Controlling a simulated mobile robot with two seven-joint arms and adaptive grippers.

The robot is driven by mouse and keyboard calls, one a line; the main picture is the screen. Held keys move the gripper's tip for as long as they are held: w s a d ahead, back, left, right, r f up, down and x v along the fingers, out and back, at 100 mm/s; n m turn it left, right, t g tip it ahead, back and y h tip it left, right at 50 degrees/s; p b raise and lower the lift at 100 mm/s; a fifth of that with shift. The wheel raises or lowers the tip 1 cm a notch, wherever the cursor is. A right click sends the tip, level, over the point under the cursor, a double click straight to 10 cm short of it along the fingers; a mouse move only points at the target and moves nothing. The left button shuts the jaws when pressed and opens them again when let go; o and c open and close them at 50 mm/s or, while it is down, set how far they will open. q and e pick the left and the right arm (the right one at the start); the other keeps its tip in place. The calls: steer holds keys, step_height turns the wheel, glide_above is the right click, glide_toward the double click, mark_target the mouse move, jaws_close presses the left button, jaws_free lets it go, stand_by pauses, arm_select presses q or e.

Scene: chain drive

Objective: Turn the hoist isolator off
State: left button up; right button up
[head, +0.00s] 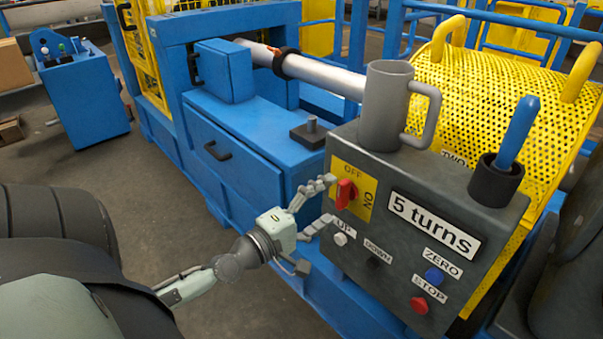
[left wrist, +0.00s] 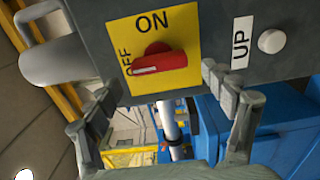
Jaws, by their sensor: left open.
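The hoist isolator is a red rotary knob (head: 345,193) on a yellow plate (head: 352,174) marked OFF and ON, at the upper left of a dark grey control box. In the left wrist view the knob (left wrist: 160,63) lies across the plate (left wrist: 185,25), its white-marked end towards OFF. In the head view it stands about upright below OFF. My left gripper (head: 322,200) is open in front of the plate. In the wrist view its fingers (left wrist: 160,85) are spread to either side of the knob, apart from it. My right gripper is not in view.
The control box (head: 400,220) also bears UP, DOWN, blue ZERO (head: 433,274) and red STOP (head: 419,305) buttons and a "5 turns" label. A grey mug (head: 386,105) and a blue-handled lever (head: 516,135) stand on top. A yellow perforated guard (head: 490,95) is behind.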

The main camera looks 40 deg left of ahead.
arm_select(q)
steer(key=s, duration=1)
steer(key=shift+s+a, duration=0.15)
steer(key=shift+a, duration=0.25)
steer(key=shift+w+d, duration=0.15)
steer(key=shift+w, duration=1.85)
steer(key=shift+w+d, duration=0.2)
steer(key=shift+w, duration=1.8)
steer(key=shift+w+d, duration=0.15)
steer(key=shift+w, duration=1.85)
